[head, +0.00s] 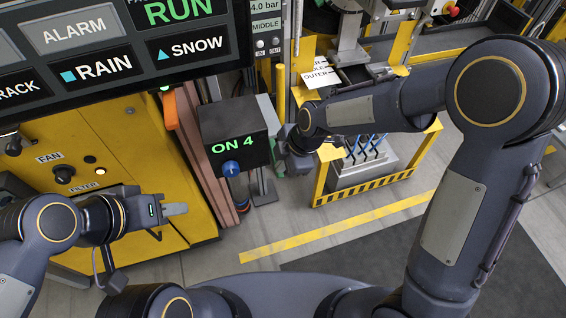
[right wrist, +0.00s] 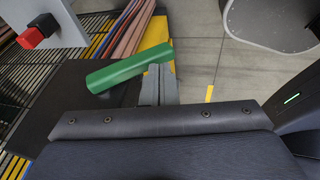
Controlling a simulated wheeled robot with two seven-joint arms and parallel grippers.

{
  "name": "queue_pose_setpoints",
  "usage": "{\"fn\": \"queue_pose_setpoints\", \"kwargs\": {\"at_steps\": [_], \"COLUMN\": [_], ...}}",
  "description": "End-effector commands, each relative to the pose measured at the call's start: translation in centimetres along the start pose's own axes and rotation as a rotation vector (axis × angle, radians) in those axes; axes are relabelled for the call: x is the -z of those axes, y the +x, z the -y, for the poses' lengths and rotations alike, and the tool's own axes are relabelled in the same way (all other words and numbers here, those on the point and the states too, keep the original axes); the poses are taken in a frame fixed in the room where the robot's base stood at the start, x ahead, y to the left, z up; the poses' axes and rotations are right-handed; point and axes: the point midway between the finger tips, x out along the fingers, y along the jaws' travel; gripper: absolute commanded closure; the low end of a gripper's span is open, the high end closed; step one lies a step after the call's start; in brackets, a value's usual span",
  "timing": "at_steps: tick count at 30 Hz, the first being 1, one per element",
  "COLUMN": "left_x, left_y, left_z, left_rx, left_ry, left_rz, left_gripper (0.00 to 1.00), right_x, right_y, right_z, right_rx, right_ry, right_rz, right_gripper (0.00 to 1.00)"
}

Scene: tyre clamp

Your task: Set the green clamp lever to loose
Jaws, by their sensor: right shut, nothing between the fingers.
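The green clamp lever shows in the right wrist view as a thick green bar (right wrist: 125,69), slanting from lower left to upper right. I cannot make it out in the head view. My right gripper (right wrist: 162,74) is shut and empty, with its fingertips at the right part of the green bar. I cannot tell whether they touch it. In the head view my right gripper (head: 293,160) is beside the dark box, and its fingertips are hard to make out. My left gripper (head: 177,209) is in front of the yellow cabinet, away from the lever; its finger gap is not visible.
A dark box reading "ON 4" (head: 232,124) with a blue knob (head: 231,168) stands left of my right gripper. A yellow-framed stand (head: 348,190) is to its right. The yellow cabinet (head: 120,135) fills the left. Open floor (head: 330,240) lies in front.

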Motion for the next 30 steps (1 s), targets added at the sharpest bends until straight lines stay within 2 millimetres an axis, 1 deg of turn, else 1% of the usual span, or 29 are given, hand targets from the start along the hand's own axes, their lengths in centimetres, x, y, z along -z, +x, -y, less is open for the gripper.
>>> {"fn": "queue_pose_setpoints", "kwargs": {"at_steps": [3, 11, 14, 20, 24, 27, 30], "left_x": [-0.6, -0.9, -1.3, -2.5, -3.6, -4.3, -4.7], "left_y": [1.1, 1.9, 2.5, 4.9, 7.1, 8.5, 9.2], "left_z": [0.5, 0.9, 1.2, 2.2, 3.3, 3.9, 4.2], "left_rx": [0.0, 0.0, 0.0, 0.0, 0.0, 0.0, 0.0], "left_ry": [0.0, 0.0, 0.0, 0.0, 0.0, 0.0, 0.0], "left_rz": [0.0, 0.0, 0.0, 0.0, 0.0, 0.0, 0.0], "left_gripper": [0.64, 0.64, 0.64, 0.64, 0.64, 0.64, 0.64], "right_x": [-0.2, -0.2, -0.4, -0.7, -0.9, -1.0, -1.0], "right_y": [0.6, 0.7, 1.0, 1.9, 2.8, 3.1, 3.3], "right_z": [0.1, 0.2, 0.3, 0.4, 0.5, 0.5, 0.4], "right_rx": [-0.028, -0.067, -0.086, -0.166, -0.249, -0.312, -0.366], "right_ry": [-0.009, -0.02, -0.027, -0.051, -0.078, -0.099, -0.115], "right_rz": [-0.002, -0.005, -0.006, -0.012, -0.018, -0.022, -0.025], "right_gripper": [1.0, 1.0, 1.0, 1.0, 1.0, 1.0, 1.0]}}
